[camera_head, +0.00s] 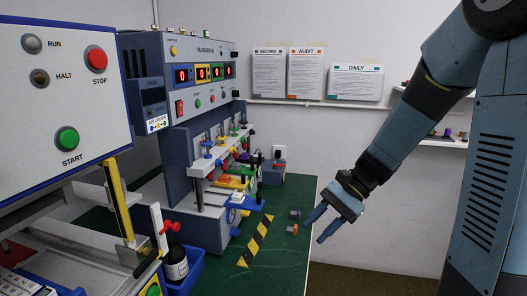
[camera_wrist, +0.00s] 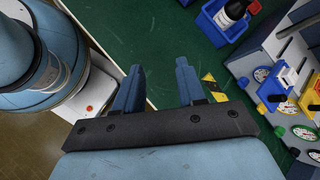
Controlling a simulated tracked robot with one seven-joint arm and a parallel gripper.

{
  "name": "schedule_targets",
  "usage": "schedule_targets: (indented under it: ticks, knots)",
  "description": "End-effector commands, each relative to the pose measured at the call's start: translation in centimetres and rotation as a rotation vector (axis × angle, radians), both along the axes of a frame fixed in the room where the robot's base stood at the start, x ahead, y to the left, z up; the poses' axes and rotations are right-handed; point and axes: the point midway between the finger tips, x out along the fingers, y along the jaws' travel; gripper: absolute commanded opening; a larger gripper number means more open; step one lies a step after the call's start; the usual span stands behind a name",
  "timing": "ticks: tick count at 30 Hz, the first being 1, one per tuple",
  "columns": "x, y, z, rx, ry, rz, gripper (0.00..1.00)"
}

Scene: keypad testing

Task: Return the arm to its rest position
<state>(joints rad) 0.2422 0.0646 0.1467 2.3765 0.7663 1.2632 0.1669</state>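My arm reaches in from the right side of the head view, angled down to the left. My gripper (camera_head: 314,230) is at its end, over or just beside the right edge of the green bench (camera_head: 285,265). Its two blue fingers are apart with nothing between them. The wrist view also shows the gripper (camera_wrist: 158,72) open and empty, with green bench top beyond the fingertips. I cannot tell the exact height of the fingertips above the bench.
A machine with red digit displays (camera_head: 202,74) and coloured valves stands left of my gripper. A control panel (camera_head: 60,95) is nearer, at the left. A blue bin holds a dark bottle (camera_head: 176,264). A yellow-black strip (camera_head: 256,241) lies on the bench. Floor is free at the right.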

Motion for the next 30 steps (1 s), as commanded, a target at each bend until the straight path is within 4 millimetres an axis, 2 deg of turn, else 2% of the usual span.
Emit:
schedule_targets:
  ticks: [9,30]
  knots:
    - [-3.5,-2.3,3.1,-0.233,-0.28,0.167,0.4]
    - [-9.4,-8.8,11.1,-0.713,-0.894,0.465,0.4]
